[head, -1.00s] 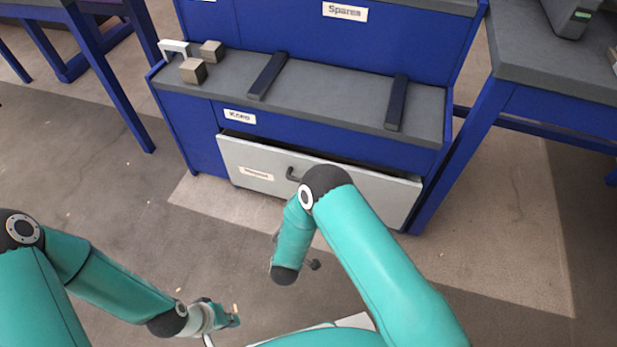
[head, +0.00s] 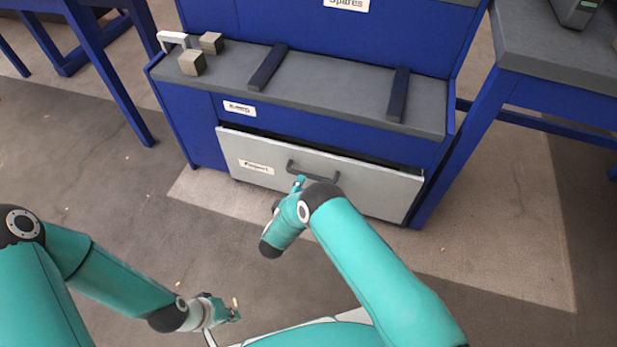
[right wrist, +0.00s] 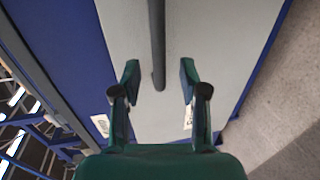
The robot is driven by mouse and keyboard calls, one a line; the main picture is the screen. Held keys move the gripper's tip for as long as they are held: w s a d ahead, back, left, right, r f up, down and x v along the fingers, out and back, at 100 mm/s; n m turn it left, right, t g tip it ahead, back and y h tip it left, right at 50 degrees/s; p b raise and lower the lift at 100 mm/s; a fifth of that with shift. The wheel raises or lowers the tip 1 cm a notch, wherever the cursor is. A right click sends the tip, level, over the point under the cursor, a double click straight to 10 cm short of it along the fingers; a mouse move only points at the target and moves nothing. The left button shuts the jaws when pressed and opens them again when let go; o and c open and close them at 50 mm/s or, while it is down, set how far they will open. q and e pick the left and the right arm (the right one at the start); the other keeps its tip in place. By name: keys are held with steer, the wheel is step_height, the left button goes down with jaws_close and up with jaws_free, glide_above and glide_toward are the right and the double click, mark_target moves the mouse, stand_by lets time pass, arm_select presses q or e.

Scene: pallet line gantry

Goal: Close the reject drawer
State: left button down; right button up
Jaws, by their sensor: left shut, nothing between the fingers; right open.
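The reject drawer (head: 350,185) is a light grey front low in the blue cabinet, with a white label at its left and a dark bar handle (head: 318,173). A dark gap shows along its top edge, so it stands partly out. My right gripper (head: 299,184) is at the handle's left end, partly hidden by my own arm. In the right wrist view its fingers (right wrist: 160,85) are open, with the handle (right wrist: 157,45) running up between them; contact cannot be told. My left gripper (head: 232,314) is shut and empty, low over the floor, away from the drawer.
The cabinet's grey top (head: 335,95) carries two small blocks (head: 192,63), a light bracket (head: 173,40) and two dark bars. A blue-legged table (head: 520,75) stands close on the right. The floor in front of the drawer is open.

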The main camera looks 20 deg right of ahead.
mark_target(305, 173)
steer(key=b+x, duration=0.1)
steer(key=x, duration=0.5)
steer(key=shift+c, duration=0.3)
jaws_close()
steer(key=shift+s, duration=0.1)
steer(key=shift+b, duration=0.3)
